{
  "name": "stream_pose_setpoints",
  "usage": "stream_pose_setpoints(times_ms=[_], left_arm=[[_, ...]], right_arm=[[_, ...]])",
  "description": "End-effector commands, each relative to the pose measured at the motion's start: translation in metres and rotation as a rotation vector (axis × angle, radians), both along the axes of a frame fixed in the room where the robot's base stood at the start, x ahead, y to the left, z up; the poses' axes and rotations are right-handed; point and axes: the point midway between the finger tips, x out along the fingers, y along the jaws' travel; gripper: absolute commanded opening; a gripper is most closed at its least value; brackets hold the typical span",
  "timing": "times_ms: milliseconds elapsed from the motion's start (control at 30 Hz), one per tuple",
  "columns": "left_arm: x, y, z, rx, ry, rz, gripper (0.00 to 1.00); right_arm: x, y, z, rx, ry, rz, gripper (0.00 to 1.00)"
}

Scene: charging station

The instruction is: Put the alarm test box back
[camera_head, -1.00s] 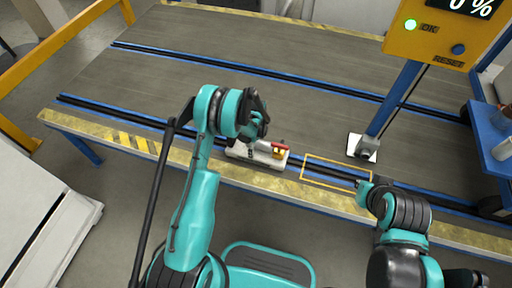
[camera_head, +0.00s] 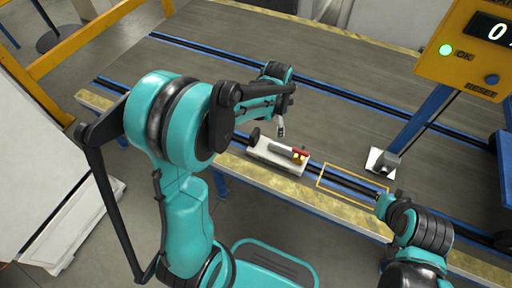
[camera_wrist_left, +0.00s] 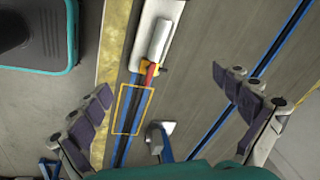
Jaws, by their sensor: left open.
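The alarm test box (camera_head: 268,161) is a pale box with a grey cylinder on top and a red and yellow end. It lies on the near rail along the conveyor's front edge, left of a yellow outlined rectangle (camera_head: 352,187). In the left wrist view, the box (camera_wrist_left: 144,40) is beyond my open fingers, clear of them, and the rectangle (camera_wrist_left: 120,111) is nearer. My left gripper (camera_head: 281,130) hangs above and behind the box, empty; its spread fingers show in the left wrist view (camera_wrist_left: 162,82). My right gripper (camera_head: 383,204) is near the rectangle's right end; its jaws are unclear.
A blue stand (camera_head: 503,165) is at the right edge. The belt (camera_head: 350,110) behind the rail is mostly clear.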

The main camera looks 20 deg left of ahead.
Motion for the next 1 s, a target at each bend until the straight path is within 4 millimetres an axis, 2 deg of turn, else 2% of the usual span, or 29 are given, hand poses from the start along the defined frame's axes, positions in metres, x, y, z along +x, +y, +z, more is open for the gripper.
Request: stream_pose_setpoints(times_ms=[33, 100, 200, 300, 400, 533, 733, 1000], left_arm=[[-0.017, 0.000, 0.020, -0.016, -0.028, 0.068, 1.00], [-0.038, -0.001, 0.044, -0.045, -0.072, 0.177, 1.00], [-0.069, -0.001, 0.071, -0.095, -0.134, 0.330, 1.00], [-0.103, -0.002, 0.089, -0.154, -0.193, 0.480, 1.00], [-0.136, -0.002, 0.100, -0.223, -0.249, 0.626, 1.00], [-0.172, -0.002, 0.103, -0.313, -0.310, 0.791, 1.00], [-0.201, -0.003, 0.099, -0.412, -0.362, 0.944, 1.00], [-0.206, -0.003, 0.097, -0.435, -0.371, 0.979, 1.00]], right_arm=[[0.000, 0.000, 0.000, 0.000, 0.000, 0.000, 0.00], [0.000, 0.000, 0.000, 0.000, 0.000, 0.000, 0.00], [0.000, 0.000, 0.000, 0.000, 0.000, 0.000, 0.00], [0.000, 0.000, 0.000, 0.000, 0.000, 0.000, 0.00], [0.000, 0.000, 0.000, 0.000, 0.000, 0.000, 0.00], [0.000, 0.000, 0.000, 0.000, 0.000, 0.000, 0.00], [0.000, 0.000, 0.000, 0.000, 0.000, 0.000, 0.00], [0.000, 0.000, 0.000, 0.000, 0.000, 0.000, 0.00]])
